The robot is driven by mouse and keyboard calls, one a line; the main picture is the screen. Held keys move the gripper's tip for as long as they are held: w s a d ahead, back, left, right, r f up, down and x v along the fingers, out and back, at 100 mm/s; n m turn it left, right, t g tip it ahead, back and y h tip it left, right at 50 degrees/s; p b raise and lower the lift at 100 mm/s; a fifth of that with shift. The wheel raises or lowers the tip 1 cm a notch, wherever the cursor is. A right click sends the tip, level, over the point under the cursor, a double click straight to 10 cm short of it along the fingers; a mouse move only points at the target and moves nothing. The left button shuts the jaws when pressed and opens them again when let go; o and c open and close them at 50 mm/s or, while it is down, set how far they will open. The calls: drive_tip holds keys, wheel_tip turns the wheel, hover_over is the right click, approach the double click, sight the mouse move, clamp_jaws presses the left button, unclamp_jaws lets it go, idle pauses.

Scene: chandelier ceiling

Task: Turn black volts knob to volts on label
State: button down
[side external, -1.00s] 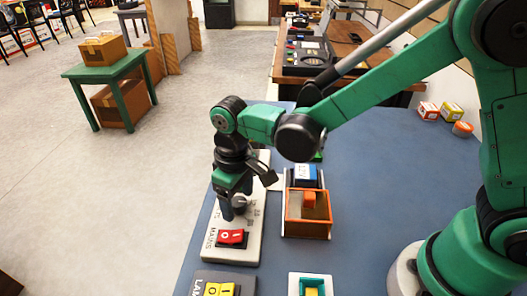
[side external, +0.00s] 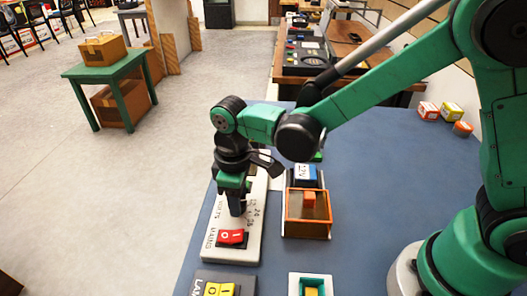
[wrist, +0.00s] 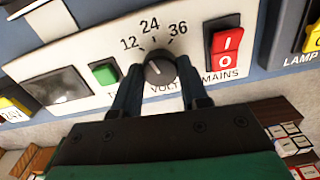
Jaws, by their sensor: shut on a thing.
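The black volts knob (wrist: 160,71) sits on a pale panel (wrist: 95,37) in the wrist view, below printed marks 12, 24 and 36 and above the partly covered VOLTS label. Its white pointer line is short and points up and slightly left, roughly toward 24. My gripper (wrist: 158,84) has one finger on each side of the knob and is shut on it. In the side external view my gripper (side external: 237,210) reaches down to the panel (side external: 222,252), and its fingers hide the knob.
A red MAINS switch (side external: 231,237) is close to my gripper. A green button (wrist: 104,72) is on the knob's other side. A yellow lamp switch (side external: 219,289) is nearer the camera. An orange open box (side external: 292,228) stands right of the panel. Blue table (side external: 400,150) is clear farther right.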

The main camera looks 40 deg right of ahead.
drive_tip(key=n, duration=0.5)
drive_tip(key=shift+n, duration=0.4)
idle(0.3)
drive_tip(key=shift+c, duration=2.2)
unclamp_jaws()
drive_tip(key=shift+r, duration=2.8)
